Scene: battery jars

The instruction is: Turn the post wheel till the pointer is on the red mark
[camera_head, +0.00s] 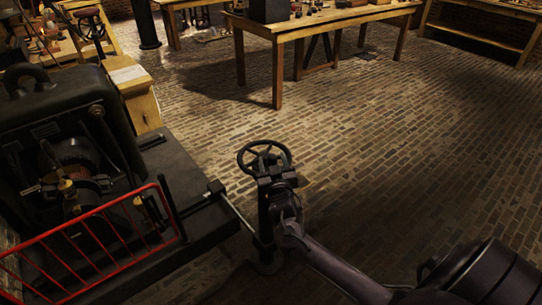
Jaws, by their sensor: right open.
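The post wheel (248,149) is a dark spoked handwheel at the top of a dark post (265,225) in the middle of the view. My right gripper (269,173) is open at the near side of the wheel, over the top of the post. Its arm comes in from the lower right. It overlaps the near rim, and I cannot tell whether the jaws straddle the rim or touch it. I cannot make out the pointer or the red mark. My left gripper is not in view.
A large dark machine (60,110) with a red railing (95,235) fills the left. A thin rod (237,213) runs from it toward the post. A wooden workbench (300,27) stands at the back. The brick floor (430,130) to the right is clear.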

